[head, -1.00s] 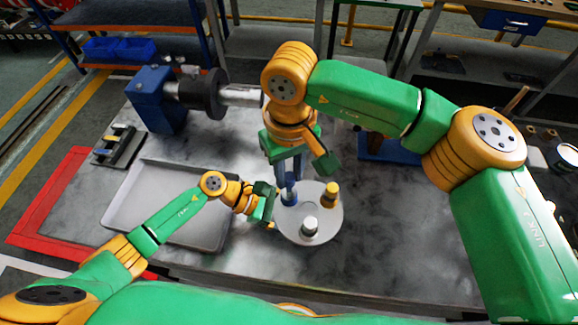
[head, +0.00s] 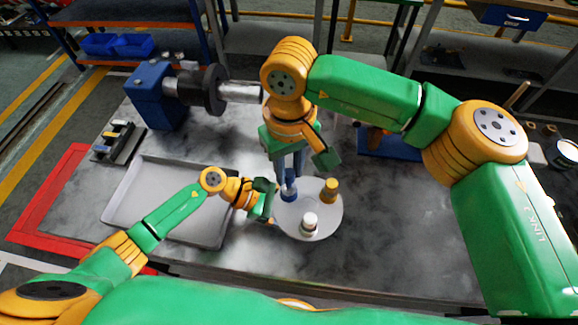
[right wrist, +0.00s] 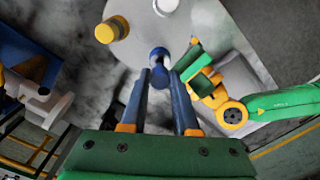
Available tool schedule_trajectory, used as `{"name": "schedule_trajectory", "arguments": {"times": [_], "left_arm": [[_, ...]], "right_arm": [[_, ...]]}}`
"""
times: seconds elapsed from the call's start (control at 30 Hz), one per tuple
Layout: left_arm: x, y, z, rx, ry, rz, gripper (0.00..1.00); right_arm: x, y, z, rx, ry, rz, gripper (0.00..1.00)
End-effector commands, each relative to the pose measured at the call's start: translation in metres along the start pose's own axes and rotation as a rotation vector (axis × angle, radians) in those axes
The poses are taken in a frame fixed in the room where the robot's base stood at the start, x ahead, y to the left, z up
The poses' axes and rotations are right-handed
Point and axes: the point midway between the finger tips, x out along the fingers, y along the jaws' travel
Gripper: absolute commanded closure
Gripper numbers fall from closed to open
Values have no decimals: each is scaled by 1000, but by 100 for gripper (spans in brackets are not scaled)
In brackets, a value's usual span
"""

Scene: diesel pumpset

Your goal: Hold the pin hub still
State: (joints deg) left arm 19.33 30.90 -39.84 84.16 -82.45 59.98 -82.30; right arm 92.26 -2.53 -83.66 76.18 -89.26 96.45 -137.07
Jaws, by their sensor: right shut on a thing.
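The pin hub (head: 325,215) is a round pale grey disc on the bench, with a yellow pin (head: 330,190), a white pin (head: 309,224) and a blue pin (head: 289,193). My right gripper (head: 288,175) points down at the blue pin. In the right wrist view its two fingers (right wrist: 162,78) are shut around the blue pin (right wrist: 159,54). My left gripper (head: 268,205) is beside the hub's left rim, close to the blue pin. Its fingertips are small and partly hidden, so its opening and any contact with the rim are unclear.
A grey tray (head: 125,205) lies left of the hub, under my left arm. A blue machine with a shaft (head: 158,98) stands behind it. A small dark rack (head: 118,145) sits at the left.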

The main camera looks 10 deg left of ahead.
Motion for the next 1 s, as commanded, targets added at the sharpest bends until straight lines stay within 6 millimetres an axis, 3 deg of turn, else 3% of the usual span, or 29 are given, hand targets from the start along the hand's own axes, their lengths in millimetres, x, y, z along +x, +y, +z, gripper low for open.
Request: {"name": "schedule_trajectory", "arguments": {"times": [1.0], "left_arm": [[0, 1, 2, 1, -3, 2, 100]], "right_arm": [[16, 0, 0, 0, 0, 0, 100]]}}
